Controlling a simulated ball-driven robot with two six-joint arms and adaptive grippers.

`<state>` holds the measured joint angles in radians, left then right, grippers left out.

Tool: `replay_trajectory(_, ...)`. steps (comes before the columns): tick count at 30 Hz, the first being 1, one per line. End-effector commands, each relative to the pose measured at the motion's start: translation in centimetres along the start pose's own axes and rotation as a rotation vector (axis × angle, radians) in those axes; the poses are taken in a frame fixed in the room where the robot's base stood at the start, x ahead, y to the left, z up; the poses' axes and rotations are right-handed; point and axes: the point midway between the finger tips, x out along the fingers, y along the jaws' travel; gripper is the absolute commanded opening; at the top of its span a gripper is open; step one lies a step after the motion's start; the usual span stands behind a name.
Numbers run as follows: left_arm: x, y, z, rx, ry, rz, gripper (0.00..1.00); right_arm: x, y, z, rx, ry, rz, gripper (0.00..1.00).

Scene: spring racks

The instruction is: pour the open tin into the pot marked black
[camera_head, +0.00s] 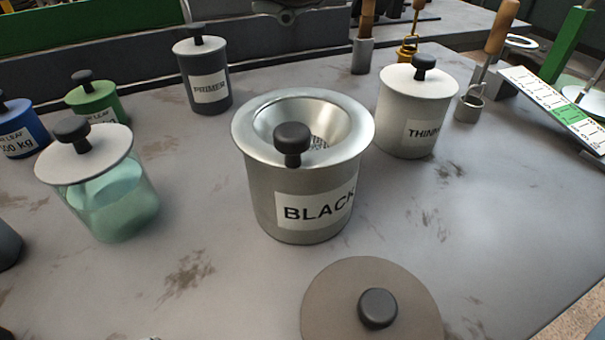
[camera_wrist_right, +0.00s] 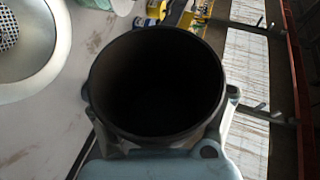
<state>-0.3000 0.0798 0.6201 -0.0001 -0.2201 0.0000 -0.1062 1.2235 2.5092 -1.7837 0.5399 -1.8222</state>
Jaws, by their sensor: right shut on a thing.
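The pot marked black (camera_head: 300,205) is a grey metal pot with a white BLACK label, upright mid-table in the head view. A metal funnel with a perforated strainer (camera_head: 325,120) sits in its mouth, and a dark knob shows in front of the funnel. The funnel also shows at the left edge of the right wrist view (camera_wrist_right: 40,65). My right gripper (camera_wrist_right: 160,98) is shut around the open tin (camera_wrist_right: 155,35). The tin's round mouth faces the wrist camera; its inside is dark, and I cannot tell its contents. My left gripper is not in view.
A taupe lid (camera_head: 335,290) lies in front of the pot. A THINNER pot (camera_head: 410,120) stands right, a PRIMER tin (camera_head: 205,80) behind left, and a glass jar (camera_head: 110,200) left. Brushes and a marked scale (camera_head: 550,100) are at the back right. The table's right side is clear.

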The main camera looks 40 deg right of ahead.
Motion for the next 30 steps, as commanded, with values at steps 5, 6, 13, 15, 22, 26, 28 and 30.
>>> replay_trajectory(5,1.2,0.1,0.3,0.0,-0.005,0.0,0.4,0.3,0.5,-0.1,0.04,-0.016,0.016,0.21)
replay_trajectory(6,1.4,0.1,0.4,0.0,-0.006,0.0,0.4,0.3,0.5,-0.1,0.05,-0.02,0.019,0.21)
replay_trajectory(13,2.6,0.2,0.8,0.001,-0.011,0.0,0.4,0.5,0.9,-0.2,0.105,-0.042,0.041,0.21)
replay_trajectory(15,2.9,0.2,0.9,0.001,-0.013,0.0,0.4,0.5,1.0,-0.3,0.121,-0.049,0.048,0.21)
replay_trajectory(22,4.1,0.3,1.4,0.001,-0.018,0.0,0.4,0.7,1.2,-0.3,0.171,-0.071,0.068,0.21)
replay_trajectory(26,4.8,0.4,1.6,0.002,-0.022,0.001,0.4,0.8,1.5,-0.4,0.205,-0.084,0.081,0.21)
replay_trajectory(28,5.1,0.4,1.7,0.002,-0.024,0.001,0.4,0.8,1.6,-0.4,0.221,-0.092,0.088,0.21)
replay_trajectory(30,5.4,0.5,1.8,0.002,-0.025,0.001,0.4,0.9,1.6,-0.4,0.235,-0.098,0.095,0.21)
